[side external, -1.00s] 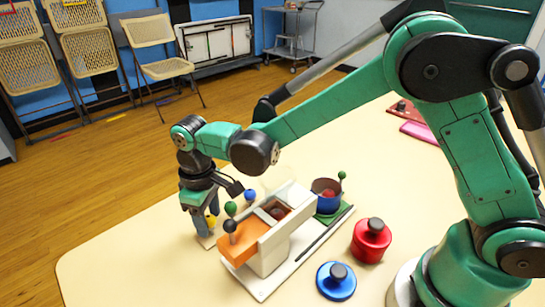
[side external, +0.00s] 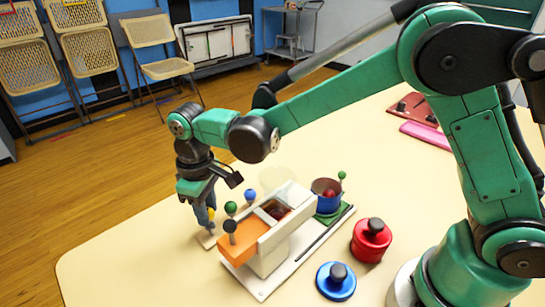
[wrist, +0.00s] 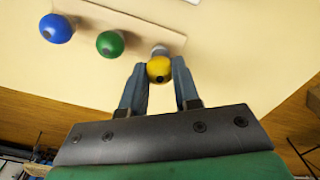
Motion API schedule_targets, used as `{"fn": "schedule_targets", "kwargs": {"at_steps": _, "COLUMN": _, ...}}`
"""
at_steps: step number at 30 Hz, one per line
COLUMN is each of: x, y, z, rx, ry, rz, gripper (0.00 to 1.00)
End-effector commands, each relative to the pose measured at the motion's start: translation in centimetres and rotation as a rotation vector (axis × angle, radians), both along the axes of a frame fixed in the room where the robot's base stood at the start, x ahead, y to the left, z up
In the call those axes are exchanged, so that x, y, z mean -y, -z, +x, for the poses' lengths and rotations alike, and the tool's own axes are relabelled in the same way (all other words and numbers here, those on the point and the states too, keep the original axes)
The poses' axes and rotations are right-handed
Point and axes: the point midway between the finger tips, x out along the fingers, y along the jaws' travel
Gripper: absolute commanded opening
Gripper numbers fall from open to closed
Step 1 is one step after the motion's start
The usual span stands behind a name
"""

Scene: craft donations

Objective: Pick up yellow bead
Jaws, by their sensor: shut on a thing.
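The yellow bead (wrist: 159,69) is a small ball with a dark hole, held between the two fingertips of my gripper (wrist: 158,80) in the wrist view. In the side view the bead (side external: 211,214) shows partly behind the fingers of my gripper (side external: 206,217). My gripper is shut on it, pointing down over the near end of a pale strip (wrist: 130,22). A short pale peg (wrist: 159,49) shows just behind the bead. I cannot tell how far the bead is from the strip.
A green bead (wrist: 111,43) and a blue bead (wrist: 56,28) stand along the strip. To the right of my gripper is a white and orange box (side external: 250,244) on a white board. A blue pot (side external: 326,204), red lidded pot (side external: 370,242) and blue lid (side external: 336,281) are further right.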

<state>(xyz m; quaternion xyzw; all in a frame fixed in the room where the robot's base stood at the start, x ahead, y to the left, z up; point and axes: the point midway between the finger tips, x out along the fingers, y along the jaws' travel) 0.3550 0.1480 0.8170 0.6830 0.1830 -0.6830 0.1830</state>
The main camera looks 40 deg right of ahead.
Motion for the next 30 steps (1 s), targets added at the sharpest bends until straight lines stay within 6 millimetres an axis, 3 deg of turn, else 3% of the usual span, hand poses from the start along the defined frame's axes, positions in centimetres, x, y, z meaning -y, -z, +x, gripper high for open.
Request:
{"fn": "schedule_targets", "kwargs": {"at_steps": 18, "x": 0.0, "y": -5.3, "z": 0.0, "rx": 0.000, "ry": 0.000, "rz": 0.000, "gripper": 0.00}}
{"fn": "schedule_targets", "kwargs": {"at_steps": 30, "x": 0.0, "y": -5.7, "z": 0.0, "rx": 0.000, "ry": 0.000, "rz": 0.000, "gripper": 0.00}}
